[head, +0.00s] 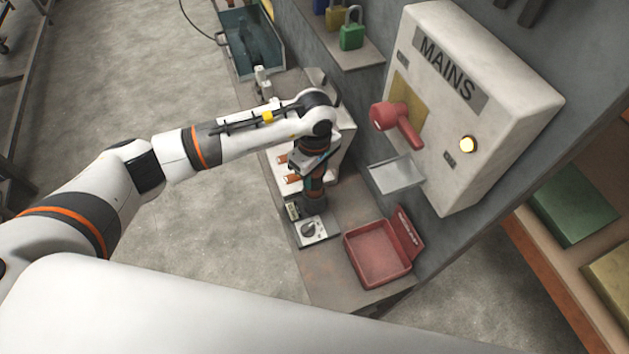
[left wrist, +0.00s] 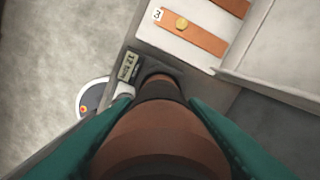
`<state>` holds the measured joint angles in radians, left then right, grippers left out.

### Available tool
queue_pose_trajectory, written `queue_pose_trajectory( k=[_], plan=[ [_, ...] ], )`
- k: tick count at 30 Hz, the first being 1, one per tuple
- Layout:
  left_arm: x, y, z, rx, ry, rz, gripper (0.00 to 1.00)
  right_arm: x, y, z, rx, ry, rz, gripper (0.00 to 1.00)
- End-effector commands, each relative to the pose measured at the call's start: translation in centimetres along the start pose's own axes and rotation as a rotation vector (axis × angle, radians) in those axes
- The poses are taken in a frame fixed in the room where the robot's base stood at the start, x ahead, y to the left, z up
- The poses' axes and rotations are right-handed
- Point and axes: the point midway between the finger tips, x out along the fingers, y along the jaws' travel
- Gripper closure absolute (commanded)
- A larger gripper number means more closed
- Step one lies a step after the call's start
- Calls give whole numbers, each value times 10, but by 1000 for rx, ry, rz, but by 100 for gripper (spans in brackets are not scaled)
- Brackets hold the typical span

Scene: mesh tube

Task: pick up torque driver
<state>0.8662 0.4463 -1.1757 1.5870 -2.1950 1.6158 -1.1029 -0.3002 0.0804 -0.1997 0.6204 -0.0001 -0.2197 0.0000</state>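The torque driver shows in the left wrist view as a thick brown-orange handle with a dark band (left wrist: 160,130). It stands upright at a dark base beside a small display (left wrist: 128,66). My left gripper (left wrist: 160,105) points down over it, with a teal finger close along each side of the handle. The fingers look shut on it, with no clear gap. In the head view my left gripper (head: 313,186) hangs above the bench and hides most of the driver. My right gripper is not in view.
A white plate with a dark knob (head: 311,230) lies just in front. A red tray (head: 378,253) is to the right. A grey shelf (head: 396,175) sticks out below the MAINS box (head: 490,95) with its red handle (head: 397,121). A white block with copper strips (left wrist: 185,32) is close by.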

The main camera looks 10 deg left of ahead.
Motion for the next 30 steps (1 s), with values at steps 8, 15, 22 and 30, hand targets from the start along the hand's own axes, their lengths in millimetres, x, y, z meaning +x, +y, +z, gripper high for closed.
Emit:
queue_pose_trajectory(
  k=[8, 15, 22, 30],
  plan=[
    [-2, -1, 0, 0, 1, -3, 90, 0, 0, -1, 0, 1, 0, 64],
    [-10, -2, 0, 0, 1, -7, 90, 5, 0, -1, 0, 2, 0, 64],
    [-50, -2, 1, 2, -2, -9, 90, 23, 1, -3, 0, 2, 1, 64],
    [-93, -2, 0, 0, -1, -6, 90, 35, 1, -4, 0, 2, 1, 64]
  ],
)
